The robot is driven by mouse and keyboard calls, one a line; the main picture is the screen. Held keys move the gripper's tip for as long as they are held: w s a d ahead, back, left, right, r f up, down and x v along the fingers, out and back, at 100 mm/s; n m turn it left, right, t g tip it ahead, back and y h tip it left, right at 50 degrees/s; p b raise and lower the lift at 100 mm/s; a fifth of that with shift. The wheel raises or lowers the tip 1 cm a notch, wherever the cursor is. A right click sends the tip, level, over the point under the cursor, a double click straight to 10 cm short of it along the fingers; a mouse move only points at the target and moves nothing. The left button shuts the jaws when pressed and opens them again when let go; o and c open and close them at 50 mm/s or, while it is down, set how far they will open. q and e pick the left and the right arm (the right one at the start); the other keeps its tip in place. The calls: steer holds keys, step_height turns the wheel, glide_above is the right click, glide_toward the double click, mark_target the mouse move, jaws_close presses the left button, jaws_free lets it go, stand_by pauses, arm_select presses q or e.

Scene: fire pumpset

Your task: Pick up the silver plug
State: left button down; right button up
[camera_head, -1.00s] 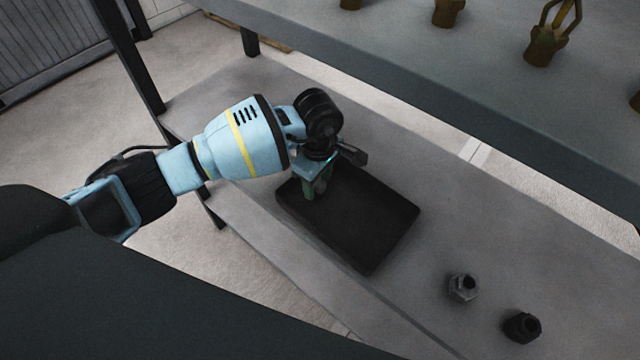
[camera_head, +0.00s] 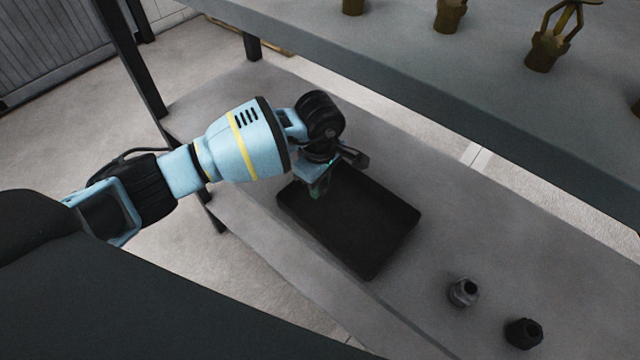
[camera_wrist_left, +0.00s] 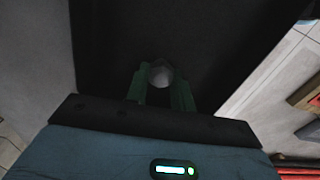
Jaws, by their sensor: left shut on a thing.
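The silver plug (camera_wrist_left: 161,74) shows as a small, rounded, pale grey thing between the green fingers in the left wrist view. My left gripper (camera_head: 318,188) is shut on it, over the far left end of the black tray (camera_head: 378,240). In the left wrist view the dark tray lies behind the plug and fingers. In the head view the plug is hidden by the gripper. I cannot tell whether it touches the tray. My right gripper is not in view.
A grey fitting (camera_head: 463,292) and a black fitting (camera_head: 523,333) stand on the grey bench (camera_head: 440,220), right of the tray. A higher grey shelf (camera_head: 490,70) at upper right holds several brass-coloured fittings (camera_head: 545,50). The bench between tray and shelf is clear.

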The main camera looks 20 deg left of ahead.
arm_select(q)
steer(key=shift+r, duration=0.45)
step_height(320, 180, up, 2)
steer(key=shift+r, duration=0.25)
steer(key=s+a+r, duration=0.1)
steer(key=s+a, duration=0.2)
steer(key=s, duration=1.2)
steer(key=shift+s+a, duration=0.2)
steer(key=shift+s, duration=0.15)
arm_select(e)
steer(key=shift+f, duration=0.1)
arm_select(q)
steer(key=shift+w+r, duration=0.1)
steer(key=shift+r, duration=0.05)
